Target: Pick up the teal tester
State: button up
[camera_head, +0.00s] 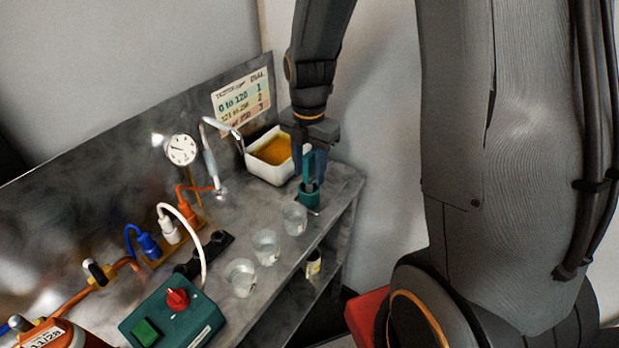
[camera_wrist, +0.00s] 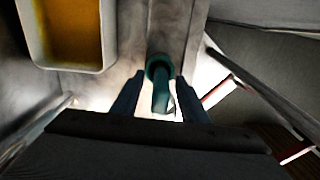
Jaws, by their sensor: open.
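The teal tester (camera_head: 308,172) stands upright in a teal round holder (camera_head: 309,196) near the right end of the grey bench. In the wrist view the tester (camera_wrist: 160,96) shows as a teal rod rising from a round teal base. My gripper (camera_head: 314,165) is above the bench end, pointing down, with its fingers around the tester's upper part. In the wrist view my gripper (camera_wrist: 157,93) is open, one dark blue finger on each side of the tester. Whether either finger touches it I cannot tell.
A white tub (camera_head: 260,174) of amber liquid is close to the left of my gripper. Clear glasses (camera_head: 265,247), a dial gauge (camera_head: 182,150), coloured plugs and a green switch box (camera_head: 172,316) occupy the bench. The bench's right edge is close to the tester.

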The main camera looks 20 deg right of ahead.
aim_at(309, 154)
jog(key=shift+f, duration=0.9)
grip_shut()
jog(key=shift+r, duration=0.1)
notch_tip(309, 154, up, 10)
jog(key=shift+f+b, duration=0.25)
jog(key=shift+b, duration=0.75)
notch_tip(309, 154, up, 7)
jog(key=p, duration=0.6)
jog(key=shift+r, duration=0.2)
jog(key=shift+a, duration=0.1)
